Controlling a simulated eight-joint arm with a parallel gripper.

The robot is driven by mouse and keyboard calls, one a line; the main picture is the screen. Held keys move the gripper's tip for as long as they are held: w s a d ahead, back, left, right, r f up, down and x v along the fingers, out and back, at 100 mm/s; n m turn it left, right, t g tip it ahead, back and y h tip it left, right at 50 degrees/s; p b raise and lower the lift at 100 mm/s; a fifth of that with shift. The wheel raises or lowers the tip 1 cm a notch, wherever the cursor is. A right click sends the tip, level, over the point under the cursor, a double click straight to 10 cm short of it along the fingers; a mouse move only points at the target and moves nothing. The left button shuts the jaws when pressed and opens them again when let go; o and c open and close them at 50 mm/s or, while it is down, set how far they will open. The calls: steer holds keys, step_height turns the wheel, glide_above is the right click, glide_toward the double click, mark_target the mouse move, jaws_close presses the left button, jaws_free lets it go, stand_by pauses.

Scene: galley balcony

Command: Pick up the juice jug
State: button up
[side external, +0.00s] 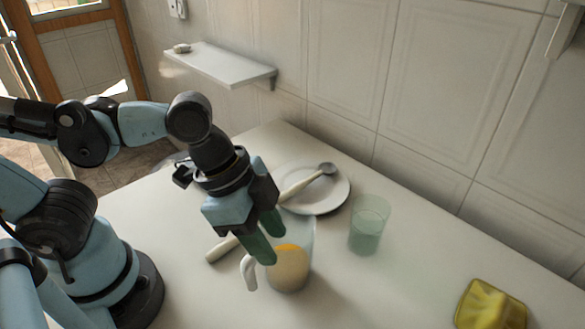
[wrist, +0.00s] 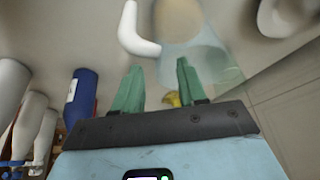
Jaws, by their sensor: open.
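The juice jug (side external: 291,272) is a clear jug with orange-topped juice inside and a white handle on its left side. It stands upright on the white counter in the side view. My gripper (side external: 274,248) points down at the jug's upper left, its green fingers overlapping the jug and partly hiding its rim. In the wrist view the jug (wrist: 195,50) and its handle show at the top, just beyond the spread fingertips of my gripper (wrist: 158,65). The fingers are open and nothing shows between them. I cannot tell whether a finger touches the jug.
A white plate (side external: 332,200) lies behind, with a pale-handled spoon (side external: 300,187) across it. A greenish glass (side external: 368,228) stands right of the jug. A yellow object (side external: 490,306) lies at the front right. The tiled wall and a shelf (side external: 220,66) bound the back.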

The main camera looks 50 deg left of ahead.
mark_target(292, 275)
steer(key=shift+x, duration=2.85)
steer(key=shift+s, duration=0.1)
steer(key=shift+c, duration=0.4)
jaws_close()
